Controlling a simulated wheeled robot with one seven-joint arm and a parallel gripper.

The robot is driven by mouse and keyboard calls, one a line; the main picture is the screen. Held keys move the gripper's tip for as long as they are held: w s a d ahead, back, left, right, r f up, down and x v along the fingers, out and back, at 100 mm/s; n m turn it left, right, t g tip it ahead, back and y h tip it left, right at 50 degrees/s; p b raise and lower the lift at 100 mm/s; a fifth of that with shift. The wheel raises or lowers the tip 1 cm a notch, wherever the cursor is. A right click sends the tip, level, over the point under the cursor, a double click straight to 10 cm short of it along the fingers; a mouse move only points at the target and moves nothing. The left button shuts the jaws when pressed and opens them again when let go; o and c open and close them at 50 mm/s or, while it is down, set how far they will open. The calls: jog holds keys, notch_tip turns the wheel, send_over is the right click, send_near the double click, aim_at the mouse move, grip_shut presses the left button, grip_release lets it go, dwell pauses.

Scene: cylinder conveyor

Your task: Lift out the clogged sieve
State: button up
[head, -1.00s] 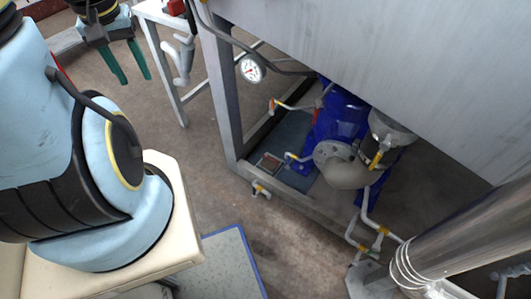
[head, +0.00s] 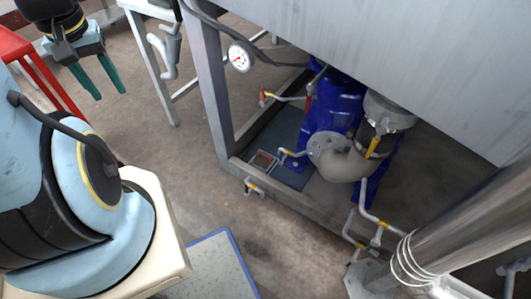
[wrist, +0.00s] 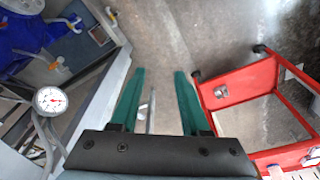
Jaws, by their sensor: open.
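My gripper (head: 113,95) is at the upper left of the head view, its two green fingers apart and pointing down over bare floor. In the wrist view my gripper (wrist: 158,72) is open with nothing between the fingers. I cannot pick out a sieve for certain. A small, flat, red-brown framed piece (head: 263,162) lies in the base of the metal frame beside the blue pump, well to the right of and apart from my gripper. It is too small to tell whether it is the sieve.
A blue pump (head: 334,105) with pipes and valves sits under a large metal tank (head: 400,50). A pressure gauge (head: 240,56) hangs by the frame's leg (head: 207,90). A red cart frame (wrist: 240,78) stands right of my fingers. Floor between is clear.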

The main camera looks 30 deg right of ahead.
notch_tip(320, 180, down, 36)
jog(key=w+b, duration=0.2)
jog(key=b, duration=3.4)
jog(key=w+d+f+n+h, duration=0.1)
jog(key=w+d+f+n, duration=0.15)
jog(key=w+d, duration=0.5)
jog(key=n+b, duration=0.4)
jog(key=n, duration=0.1)
send_over(263, 161)
jog(key=s+d, duration=0.2)
jog(key=shift+m+g+h, duration=0.25)
jog(key=shift+g+h, duration=0.15)
jog(key=f, duration=3.5)
jog(key=shift+s+a+f, duration=0.15)
jog(key=shift+s+f, duration=0.05)
jog(key=shift+f, duration=0.05)
jog(key=shift+c, duration=0.2)
grip_shut()
